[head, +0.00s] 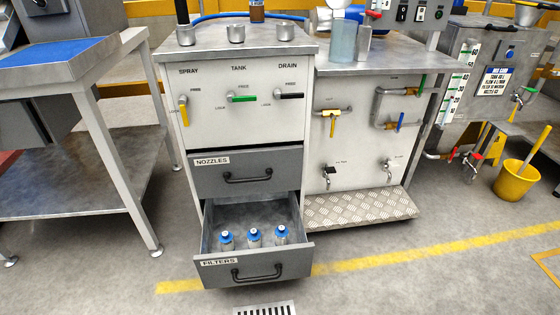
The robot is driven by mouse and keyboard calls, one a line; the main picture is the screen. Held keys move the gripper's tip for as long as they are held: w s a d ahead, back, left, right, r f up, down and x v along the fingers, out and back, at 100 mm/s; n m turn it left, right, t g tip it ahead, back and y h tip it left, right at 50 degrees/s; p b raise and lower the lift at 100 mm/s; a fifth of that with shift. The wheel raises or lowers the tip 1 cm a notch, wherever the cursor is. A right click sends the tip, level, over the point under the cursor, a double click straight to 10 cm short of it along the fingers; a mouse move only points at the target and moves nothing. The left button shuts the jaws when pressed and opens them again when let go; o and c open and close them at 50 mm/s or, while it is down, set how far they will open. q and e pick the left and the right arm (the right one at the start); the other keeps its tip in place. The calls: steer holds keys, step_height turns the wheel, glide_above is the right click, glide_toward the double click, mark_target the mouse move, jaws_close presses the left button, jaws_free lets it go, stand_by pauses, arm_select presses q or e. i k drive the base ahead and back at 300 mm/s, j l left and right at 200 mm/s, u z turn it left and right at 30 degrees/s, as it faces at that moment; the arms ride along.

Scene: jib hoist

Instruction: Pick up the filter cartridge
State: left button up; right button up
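Neither of my grippers shows in the head view.
The shut NOZZLES drawer (246,172) is directly above the open one. A treadplate step (360,208) stands at its right. A steel table (85,160) is at the left, a yellow bucket (516,181) at the far right. Floor in front is mostly clear.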

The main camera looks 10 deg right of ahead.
mark_target(254, 236)
steer(key=i+l+u, duration=0.25)
steer(key=i, duration=0.25)
steer(key=i+l+u, duration=0.25)
steer(key=i, duration=0.25)
steer(key=i+j, duration=0.1)
steer(key=j, duration=0.15)
